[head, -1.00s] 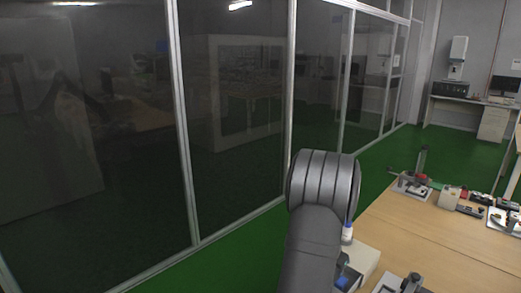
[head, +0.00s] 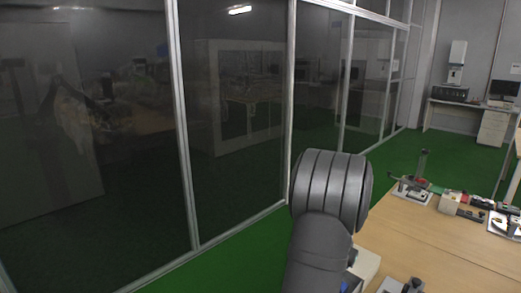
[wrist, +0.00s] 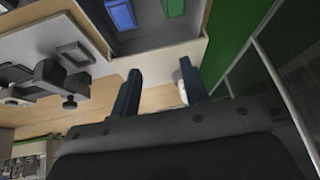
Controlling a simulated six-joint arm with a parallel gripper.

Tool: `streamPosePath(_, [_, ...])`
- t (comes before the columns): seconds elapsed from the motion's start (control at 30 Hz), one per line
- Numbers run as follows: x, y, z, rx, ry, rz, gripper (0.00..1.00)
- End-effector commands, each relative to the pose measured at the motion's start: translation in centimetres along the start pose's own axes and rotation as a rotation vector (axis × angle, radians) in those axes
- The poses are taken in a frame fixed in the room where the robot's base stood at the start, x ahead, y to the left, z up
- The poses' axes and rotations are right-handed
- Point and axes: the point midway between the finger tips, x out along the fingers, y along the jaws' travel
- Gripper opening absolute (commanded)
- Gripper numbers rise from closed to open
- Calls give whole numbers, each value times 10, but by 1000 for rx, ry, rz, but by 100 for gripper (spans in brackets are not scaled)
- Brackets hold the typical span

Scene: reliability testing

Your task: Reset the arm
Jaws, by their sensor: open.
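My gripper (wrist: 162,90) shows in the wrist view, with its two dark fingers apart and nothing between them. Beyond the fingertips are a light box (wrist: 160,45) and a strip of wooden table. A small white object, partly hidden, shows beside the right finger. In the head view my dark grey arm rises at the bottom centre, in front of the glass wall and beside the table (head: 440,240). My gripper is not visible in the head view.
The light box holds a blue block (wrist: 121,14) and a green block (wrist: 174,7). A dark clamp-like fixture (wrist: 55,78) stands on the table beside it. Several devices line the table's far side. A glass partition (head: 235,120) stands at the left; green floor lies between.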

Motion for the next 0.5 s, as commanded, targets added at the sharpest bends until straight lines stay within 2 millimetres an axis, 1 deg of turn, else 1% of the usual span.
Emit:
streamPosePath(0.23, [3, 6, 20, -31, 75, -51, 42])
streamPosePath(0.5, [1, 13, 40, -59, 163, -95, 42])
